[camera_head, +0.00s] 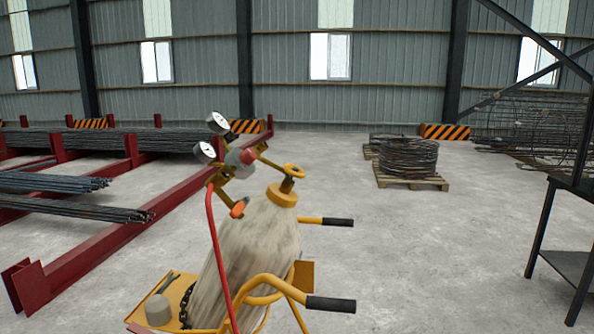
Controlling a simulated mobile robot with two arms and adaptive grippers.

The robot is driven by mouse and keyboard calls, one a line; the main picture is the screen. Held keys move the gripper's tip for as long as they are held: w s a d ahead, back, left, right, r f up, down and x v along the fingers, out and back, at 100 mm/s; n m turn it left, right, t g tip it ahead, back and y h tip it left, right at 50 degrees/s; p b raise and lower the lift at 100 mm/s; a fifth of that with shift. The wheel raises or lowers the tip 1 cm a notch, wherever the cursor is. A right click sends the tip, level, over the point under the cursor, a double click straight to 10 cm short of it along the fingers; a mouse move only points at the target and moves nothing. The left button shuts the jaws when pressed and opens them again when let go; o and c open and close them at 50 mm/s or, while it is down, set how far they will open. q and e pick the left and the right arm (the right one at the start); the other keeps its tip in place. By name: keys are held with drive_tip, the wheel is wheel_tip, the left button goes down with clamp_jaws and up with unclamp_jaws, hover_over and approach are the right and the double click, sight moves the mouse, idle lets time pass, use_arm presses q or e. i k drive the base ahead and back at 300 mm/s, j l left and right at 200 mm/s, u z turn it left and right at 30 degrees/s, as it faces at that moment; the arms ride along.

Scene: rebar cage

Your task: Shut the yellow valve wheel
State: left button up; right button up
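The yellow valve wheel (294,170) is a small ring on top of a yellow valve neck. It caps a worn beige gas cylinder (258,245), which leans slightly on a yellow hand cart (265,288). A regulator (240,162) with two white dial gauges (218,122) sits to the left of the wheel. A red hose (214,235) runs down from it. How far the wheel is turned cannot be told. Neither of my grippers is in view.
Two black-gripped cart handles (330,304) stick out to the right. Red steel racks (90,262) with rebar bundles stand left. A wire coil (408,157) lies on a pallet behind. A dark metal stand (570,220) is at right. Floor between cart and stand is clear.

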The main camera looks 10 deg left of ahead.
sight(292, 170)
drive_tip(key=i+l+u, duration=0.1)
drive_tip(key=i+l, duration=0.15)
drive_tip(key=i+l+u, duration=0.15)
drive_tip(key=l, duration=0.35)
drive_tip(key=i+l+u, duration=0.1)
drive_tip(key=i+l, duration=0.25)
drive_tip(key=l, duration=0.1)
